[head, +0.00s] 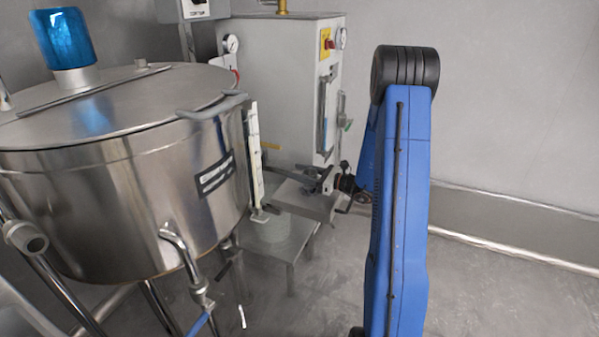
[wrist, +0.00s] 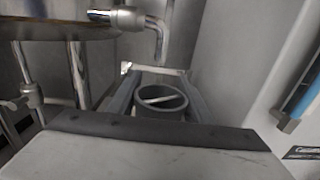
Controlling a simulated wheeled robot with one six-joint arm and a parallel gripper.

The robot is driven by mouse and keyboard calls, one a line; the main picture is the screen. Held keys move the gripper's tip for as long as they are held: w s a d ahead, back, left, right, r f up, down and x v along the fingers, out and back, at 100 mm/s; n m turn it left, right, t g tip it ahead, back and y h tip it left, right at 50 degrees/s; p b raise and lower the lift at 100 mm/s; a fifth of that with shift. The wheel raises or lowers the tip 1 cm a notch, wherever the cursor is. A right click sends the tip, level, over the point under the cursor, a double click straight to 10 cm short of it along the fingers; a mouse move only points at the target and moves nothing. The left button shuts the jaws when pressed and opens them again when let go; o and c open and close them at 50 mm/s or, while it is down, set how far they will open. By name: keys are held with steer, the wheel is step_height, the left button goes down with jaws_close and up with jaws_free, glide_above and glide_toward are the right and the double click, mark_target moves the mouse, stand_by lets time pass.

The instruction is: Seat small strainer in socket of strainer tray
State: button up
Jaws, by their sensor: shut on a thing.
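My gripper (head: 300,172) reaches left from the blue arm toward the steel tank and is shut. In the wrist view its two dark fingers (wrist: 163,93) lie on either side of a round grey cup with a pale bar across its mouth; I take this to be the small strainer (wrist: 160,111). Its mouth faces up, and its lower part is hidden behind the gripper's plate. In the head view I cannot make the strainer out at the gripper. I cannot pick out the strainer tray or its socket with certainty in either view.
The large steel tank (head: 120,205) stands left of the gripper, with its outlet pipe (head: 178,245) below. A steel cabinet (head: 280,90) with gauges stands behind. The floor at right is clear.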

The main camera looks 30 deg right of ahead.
steer(key=shift+f, duration=1.2)
steer(key=o, duration=1.3)
steer(key=shift+c, duration=0.2)
steer(key=shift+s+d, duration=0.1)
